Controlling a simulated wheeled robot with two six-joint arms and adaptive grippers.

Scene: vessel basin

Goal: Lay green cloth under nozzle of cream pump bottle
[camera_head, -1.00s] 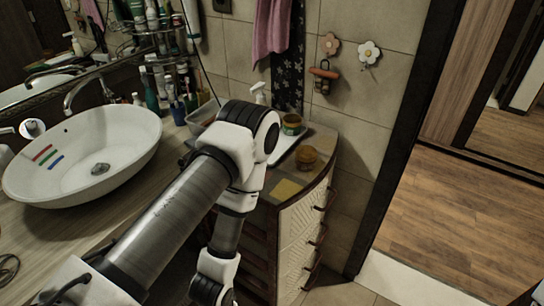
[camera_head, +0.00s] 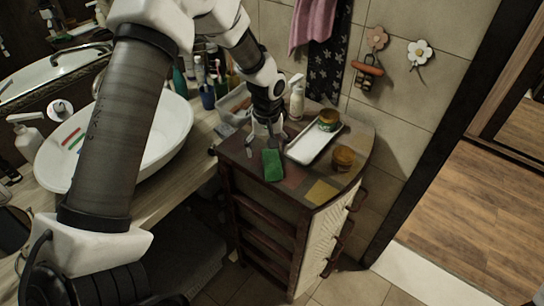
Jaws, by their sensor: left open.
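The green cloth (camera_head: 272,166) is a small folded-looking rectangle lying on the cabinet top, near its front left edge. My left gripper (camera_head: 265,146) is open and points down just behind the cloth; I cannot tell whether its fingertips touch it. A pale pump bottle (camera_head: 27,140) stands at the far left beside the basin. A second white pump bottle (camera_head: 297,100) stands at the back of the cabinet top. I cannot tell from colour alone which one is the cream pump bottle. My right gripper is not in view.
A white tray (camera_head: 307,149) holds a green-and-yellow jar (camera_head: 328,120) on the cabinet. An amber jar (camera_head: 343,158) and a yellow square (camera_head: 321,193) are nearer the front right. A clear bin (camera_head: 233,101) stands at the left. The white basin (camera_head: 172,130) is partly hidden by my left arm.

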